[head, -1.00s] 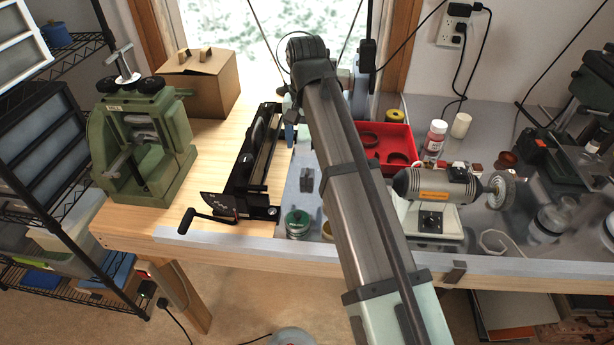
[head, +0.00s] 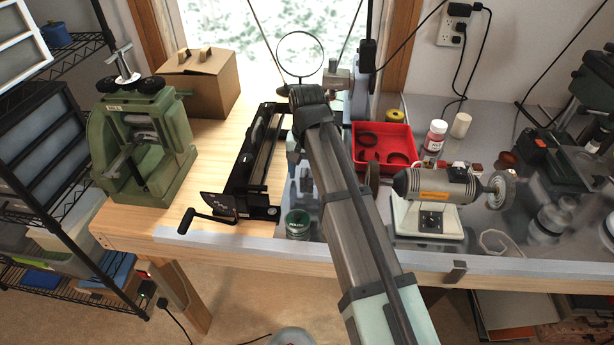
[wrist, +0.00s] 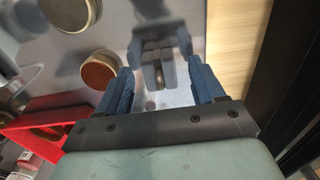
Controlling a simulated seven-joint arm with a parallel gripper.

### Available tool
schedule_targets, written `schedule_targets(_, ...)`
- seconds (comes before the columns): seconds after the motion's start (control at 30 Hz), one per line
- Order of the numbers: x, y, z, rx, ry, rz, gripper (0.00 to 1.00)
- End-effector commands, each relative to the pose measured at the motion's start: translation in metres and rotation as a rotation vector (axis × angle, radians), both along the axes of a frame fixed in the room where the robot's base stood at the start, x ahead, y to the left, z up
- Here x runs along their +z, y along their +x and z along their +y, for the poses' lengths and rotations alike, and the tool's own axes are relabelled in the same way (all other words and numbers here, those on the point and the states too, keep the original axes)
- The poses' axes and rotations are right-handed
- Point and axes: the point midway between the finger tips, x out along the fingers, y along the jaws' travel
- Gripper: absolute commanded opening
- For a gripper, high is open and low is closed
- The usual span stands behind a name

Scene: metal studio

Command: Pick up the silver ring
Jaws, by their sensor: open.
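My gripper (wrist: 159,58) shows in the wrist view with its two blue fingers apart. Nothing is seen gripped, and whether a finger touches the block I cannot tell.
A black guillotine shear (head: 250,175) stands close left of the gripper. A green tin (head: 298,224) is in front, a red tray (head: 383,143) behind right, and a bench grinder (head: 430,190) right. Round tins (wrist: 100,70) lie near the fingers. A round magnifier (head: 300,54) rises behind.

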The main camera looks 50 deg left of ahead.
Motion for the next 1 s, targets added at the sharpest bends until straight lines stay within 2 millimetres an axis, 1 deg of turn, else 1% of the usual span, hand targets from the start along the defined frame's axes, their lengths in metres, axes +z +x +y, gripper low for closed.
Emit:
schedule_targets(0.03, -0.0046, -0.0004, -0.0006, 0.0, -0.001, 0.0, 0.68)
schedule_targets(0.1, -0.007, -0.0003, -0.0004, 0.001, 0.0, 0.0, 0.68)
schedule_targets(0.3, -0.0069, -0.0001, -0.0001, 0.001, 0.001, -0.001, 0.67)
schedule_targets(0.9, -0.0073, -0.0002, -0.0002, 0.001, 0.0, 0.0, 0.1)
schedule_targets(1.0, -0.0074, -0.0002, -0.0002, 0.001, 0.0, 0.0, 0.09)
